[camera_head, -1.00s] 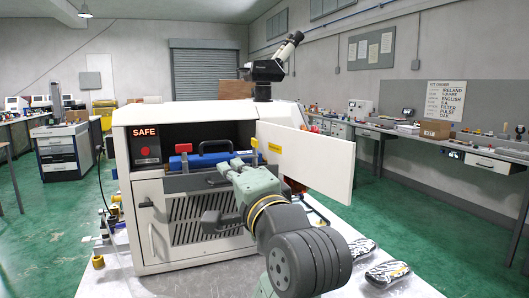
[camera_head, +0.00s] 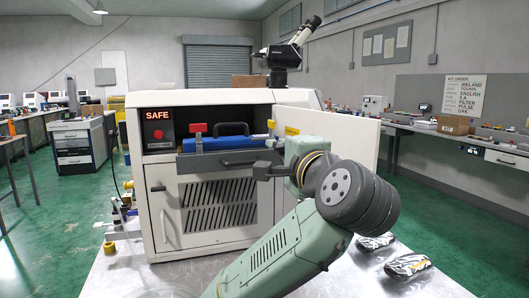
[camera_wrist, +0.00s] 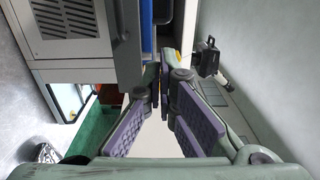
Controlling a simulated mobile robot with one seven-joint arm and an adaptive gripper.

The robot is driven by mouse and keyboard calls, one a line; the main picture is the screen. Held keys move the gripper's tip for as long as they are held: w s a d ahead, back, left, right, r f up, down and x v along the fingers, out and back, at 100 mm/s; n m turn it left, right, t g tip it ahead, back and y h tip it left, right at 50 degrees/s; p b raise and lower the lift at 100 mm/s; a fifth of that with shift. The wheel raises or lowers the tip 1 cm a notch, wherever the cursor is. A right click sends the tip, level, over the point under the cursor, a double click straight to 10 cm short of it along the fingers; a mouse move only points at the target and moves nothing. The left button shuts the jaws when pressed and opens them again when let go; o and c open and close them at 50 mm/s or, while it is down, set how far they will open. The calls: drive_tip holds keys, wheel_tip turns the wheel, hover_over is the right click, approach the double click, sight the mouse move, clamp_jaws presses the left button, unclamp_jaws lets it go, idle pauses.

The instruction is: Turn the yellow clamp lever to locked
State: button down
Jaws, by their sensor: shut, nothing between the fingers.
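The yellow clamp lever (camera_head: 271,125) stands at the right end of the blue part (camera_head: 225,142) in the machine's open bay. It is small and looks roughly upright in the head view. A red piece (camera_head: 197,129) stands at the other end. My gripper shows in the wrist view (camera_wrist: 165,80), its purple-padded fingers closed together at the tips with nothing between them. A sliver of yellow lies just beyond the fingertips, beside the blue part (camera_wrist: 148,35); whether they touch it I cannot tell.
The machine's white door (camera_head: 345,138) stands open to the right of my wrist. A red button and lit SAFE sign (camera_head: 158,115) are at the bay's left. Two patterned objects (camera_head: 408,264) lie on the metal table at right. A microscope (camera_head: 285,60) stands on top.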

drive_tip(key=shift+f+p+x, duration=0.1)
drive_tip(key=shift+p+x, duration=0.8)
drive_tip(key=shift+x, duration=1.45)
drive_tip(key=shift+f+p+x, duration=0.15)
drive_tip(key=shift+p+x, duration=0.7)
drive_tip(key=shift+x, duration=1.5)
drive_tip(key=shift+a, duration=0.15)
drive_tip(key=shift+a, duration=0.1)
